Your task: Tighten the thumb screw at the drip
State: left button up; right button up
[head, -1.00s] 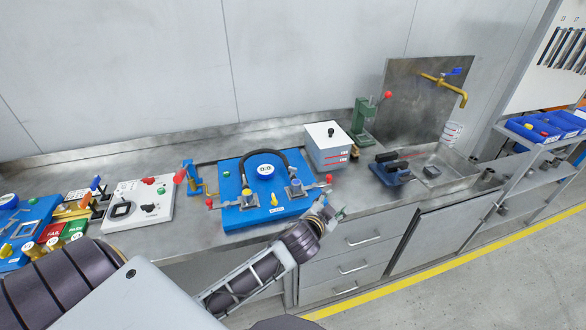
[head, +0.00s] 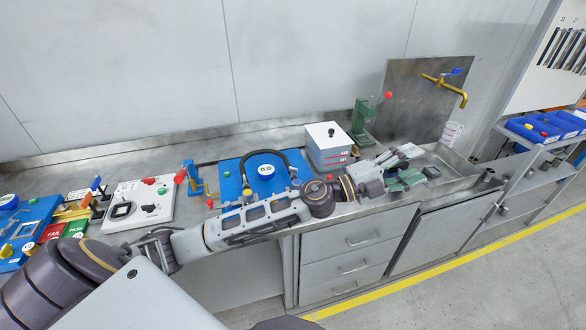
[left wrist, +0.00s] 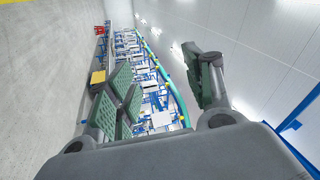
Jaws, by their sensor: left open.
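The blue test station (head: 230,168) lies on the bench with a 0.0 gauge (head: 265,170) and a black hose arched over it. A yellow knob (head: 247,192) shows just above my arm. I cannot make out a drip or which screw belongs to it. My left gripper (head: 412,166) is open and empty, to the right of the station in front of the sink. In the left wrist view its green-padded fingers (left wrist: 160,85) stand wide apart with nothing between them. My right gripper is not in view.
A white box (head: 327,150) and a green press (head: 362,122) stand behind my left forearm. The sink (head: 458,172) with a brass tap (head: 450,88) is at right. A white control panel (head: 140,205) and another blue station (head: 28,228) lie at left.

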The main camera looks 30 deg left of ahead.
pick_arm(q)
jog(key=s+d+m+g+h, duration=0.2)
jog(key=m+g, duration=0.3)
jog(key=m, duration=0.1)
jog(key=m+g+y, duration=0.3)
jog(key=g+y, duration=0.2)
jog(key=y, duration=1.3)
send_over(293, 168)
jog(key=s, duration=0.3)
jog(key=shift+f, duration=6.95)
jog(key=shift+p+x, duration=0.95)
jog(key=shift+x, duration=2.9)
jog(key=shift+s+d, duration=0.15)
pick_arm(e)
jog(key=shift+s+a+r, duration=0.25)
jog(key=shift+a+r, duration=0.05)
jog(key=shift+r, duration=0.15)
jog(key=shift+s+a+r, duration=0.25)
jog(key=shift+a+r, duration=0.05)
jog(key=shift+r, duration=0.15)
